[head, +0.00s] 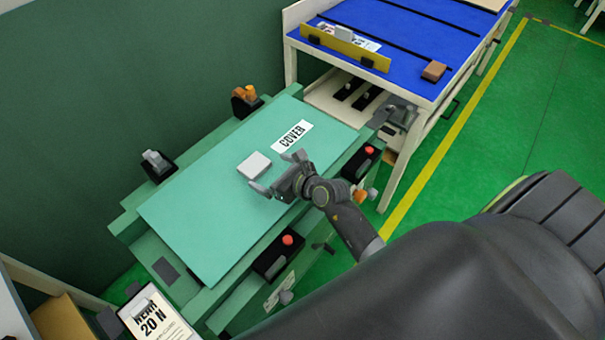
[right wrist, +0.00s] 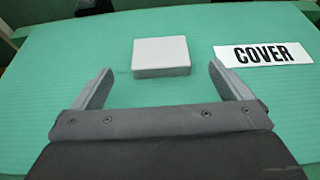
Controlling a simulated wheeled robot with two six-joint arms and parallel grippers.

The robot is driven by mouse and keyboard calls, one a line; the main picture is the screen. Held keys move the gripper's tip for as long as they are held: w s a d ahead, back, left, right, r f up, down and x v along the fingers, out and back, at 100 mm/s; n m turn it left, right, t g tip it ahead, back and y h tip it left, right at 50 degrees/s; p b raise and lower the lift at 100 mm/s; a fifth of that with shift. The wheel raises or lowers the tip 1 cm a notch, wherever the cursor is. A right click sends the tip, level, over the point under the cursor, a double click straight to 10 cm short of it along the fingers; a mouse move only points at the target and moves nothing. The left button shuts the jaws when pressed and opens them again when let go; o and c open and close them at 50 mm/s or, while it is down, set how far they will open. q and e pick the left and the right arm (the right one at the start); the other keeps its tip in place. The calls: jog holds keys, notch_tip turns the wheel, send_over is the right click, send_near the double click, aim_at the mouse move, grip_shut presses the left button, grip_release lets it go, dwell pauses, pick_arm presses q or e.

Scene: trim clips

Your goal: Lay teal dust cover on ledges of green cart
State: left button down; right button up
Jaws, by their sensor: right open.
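The teal dust cover (head: 205,215) lies flat on top of the green cart (head: 130,222) in the head view. It bears a white label reading COVER (head: 292,136) and a pale grey block-shaped grip (head: 254,166). In the right wrist view the cover (right wrist: 60,75) fills most of the picture, with the grey block (right wrist: 162,57) ahead of the fingertips and the label (right wrist: 264,54) to its right. My right gripper (head: 279,173) is open and empty, just beside the block; its fingers (right wrist: 161,82) are spread wider than the block and appear apart from it. My left gripper is not in view.
Clamps (head: 158,165) (head: 246,98) stand along the cart's far edge, and boxes with red buttons (head: 287,240) (head: 369,151) along its near side. A blue-topped table (head: 405,38) stands behind. A clipboard sign (head: 154,314) is at lower left. Green floor (head: 490,120) is clear at right.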

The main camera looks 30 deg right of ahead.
jog(key=v, duration=1.1)
jog(key=shift+s+r, duration=0.2)
jog(key=shift+s, duration=0.1)
jog(key=shift+s+d, duration=0.1)
jog(key=shift+d, duration=0.05)
